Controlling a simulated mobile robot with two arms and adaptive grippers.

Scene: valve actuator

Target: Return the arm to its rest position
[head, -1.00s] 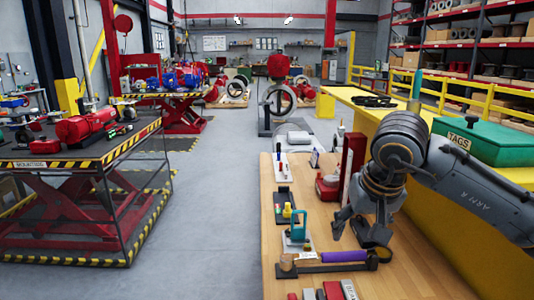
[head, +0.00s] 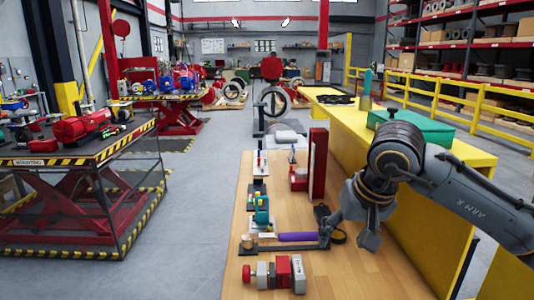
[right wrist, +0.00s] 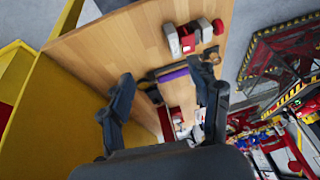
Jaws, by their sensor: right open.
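My right gripper (head: 345,228) hangs at the right side of the wooden bench (head: 335,275), with its fingers pointing down. It is open with nothing between the fingers. The right wrist view shows the two dark fingers (right wrist: 165,78) spread apart with bench top seen between them. My right arm (head: 455,195) comes in from the right edge, bent at the elbow. A purple-handled tool (head: 297,237) lies on the bench left of the gripper. My left gripper is not in view.
A red and grey valve-like part (head: 281,273) lies at the bench front. A tall red block (head: 318,165) stands behind the gripper. A yellow counter (head: 450,150) with a green box (head: 425,130) is right of the bench.

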